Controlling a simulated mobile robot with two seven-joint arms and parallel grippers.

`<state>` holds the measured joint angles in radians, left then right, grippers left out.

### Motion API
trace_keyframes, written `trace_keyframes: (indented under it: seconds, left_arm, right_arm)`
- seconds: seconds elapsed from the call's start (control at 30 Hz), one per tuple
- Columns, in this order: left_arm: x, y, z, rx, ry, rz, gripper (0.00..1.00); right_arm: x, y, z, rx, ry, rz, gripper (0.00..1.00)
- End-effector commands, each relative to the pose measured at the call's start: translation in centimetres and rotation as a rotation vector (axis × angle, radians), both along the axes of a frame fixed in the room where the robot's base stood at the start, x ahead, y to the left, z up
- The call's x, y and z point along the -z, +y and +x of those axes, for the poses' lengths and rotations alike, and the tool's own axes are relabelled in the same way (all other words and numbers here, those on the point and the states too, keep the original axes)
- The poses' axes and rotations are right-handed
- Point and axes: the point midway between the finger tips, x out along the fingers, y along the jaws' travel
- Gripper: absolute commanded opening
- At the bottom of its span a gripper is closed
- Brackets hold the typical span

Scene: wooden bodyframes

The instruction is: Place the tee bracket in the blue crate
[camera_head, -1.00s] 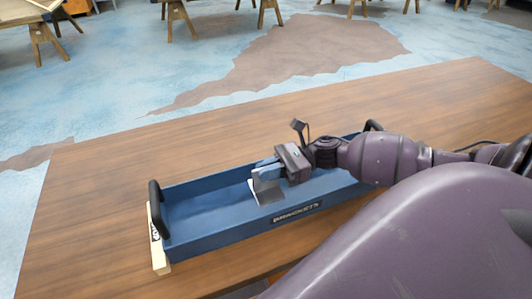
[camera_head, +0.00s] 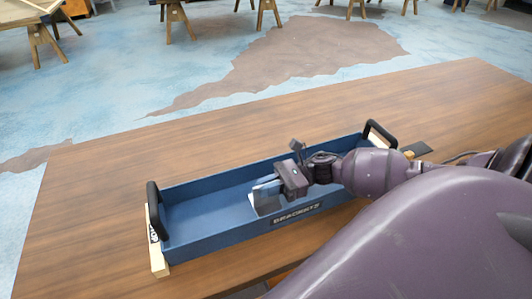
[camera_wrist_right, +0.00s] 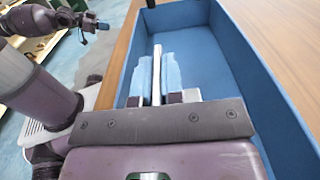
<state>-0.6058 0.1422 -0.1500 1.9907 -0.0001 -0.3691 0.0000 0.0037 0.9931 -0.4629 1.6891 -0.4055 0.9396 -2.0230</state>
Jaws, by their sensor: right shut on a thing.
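The blue crate (camera_head: 190,240) is a long, shallow tray with black end handles and a "BRACKETS" label on its near side. My right gripper (camera_head: 266,187) is shut on the tee bracket (camera_head: 266,206), a grey metal plate, and holds it low within the crate. In the right wrist view the bracket (camera_wrist_right: 156,72) shows edge-on as a thin pale strip between the fingers, near one long wall. Whether it touches the crate floor I cannot tell. My left gripper (camera_wrist_right: 101,25) is small at the top left of the right wrist view; its jaws are unclear.
The crate stands on a brown wooden table (camera_head: 110,190). The table behind the crate is clear.

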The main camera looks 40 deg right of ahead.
Motion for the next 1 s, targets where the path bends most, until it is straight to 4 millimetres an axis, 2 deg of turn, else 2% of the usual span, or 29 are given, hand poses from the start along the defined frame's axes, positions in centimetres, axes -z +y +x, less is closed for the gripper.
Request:
trace_keyframes:
  seconds: [0.43,0.5,0.63,1.0]
  left_arm:
    - [0.24,-0.11,0.43,0.005,-0.006,0.001,0.0]
    - [0.13,-0.13,0.63,0.005,-0.01,0.0,0.0]
    - [0.04,-0.17,0.88,0.007,-0.015,0.0,0.0]
    - [0.0,-0.09,0.56,0.005,-0.009,0.0,0.0]
  right_arm:
    - [0.95,0.01,-0.03,0.0,0.002,0.002,0.0]
    - [1.01,0.02,-0.06,0.0,0.003,0.002,0.16]
    - [1.08,0.04,-0.09,0.001,0.004,0.002,0.34]
    - [0.67,0.1,-0.14,0.0,0.005,0.003,0.34]
